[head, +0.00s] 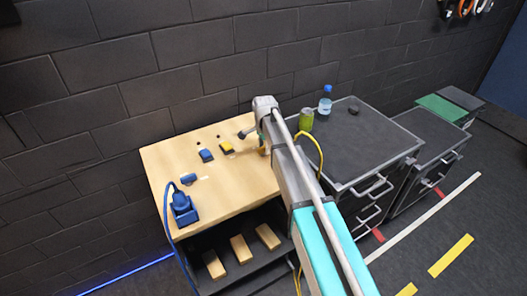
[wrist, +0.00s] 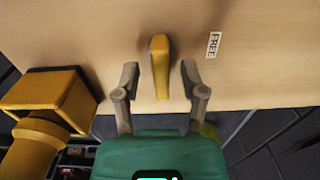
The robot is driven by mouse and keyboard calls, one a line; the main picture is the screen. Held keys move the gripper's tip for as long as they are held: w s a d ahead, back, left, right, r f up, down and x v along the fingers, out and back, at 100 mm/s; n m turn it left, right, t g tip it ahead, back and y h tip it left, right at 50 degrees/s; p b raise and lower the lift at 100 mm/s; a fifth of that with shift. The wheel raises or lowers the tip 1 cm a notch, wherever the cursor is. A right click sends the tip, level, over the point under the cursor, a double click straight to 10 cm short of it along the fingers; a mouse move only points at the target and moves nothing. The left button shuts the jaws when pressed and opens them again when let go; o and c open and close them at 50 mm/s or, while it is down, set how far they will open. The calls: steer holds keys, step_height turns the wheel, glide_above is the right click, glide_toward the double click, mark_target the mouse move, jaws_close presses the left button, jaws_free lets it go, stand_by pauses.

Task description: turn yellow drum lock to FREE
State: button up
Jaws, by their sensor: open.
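In the wrist view, a yellow bar-shaped handle (wrist: 160,62), seemingly the drum lock's, stands on the light wooden top. It points almost straight up and down in the picture. A white label reading FREE (wrist: 213,45) lies to its right, turned sideways. My gripper (wrist: 160,82) is open, with one finger on each side of the handle's near part. I see gaps between the handle and both fingers. A yellow box with a round yellow part (wrist: 50,95) is at the left. In the head view my arm hides most of this area.
In the head view, the wooden bench top (head: 165,160) carries a yellow block (head: 226,146), a blue block (head: 206,155), a blue handle (head: 188,179) and a blue cabled device (head: 183,209). A green can (head: 306,120) and bottle (head: 325,101) stand on the dark cabinet at right.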

steer(key=shift+f, duration=0.2)
jaws_close()
stand_by(0.3)
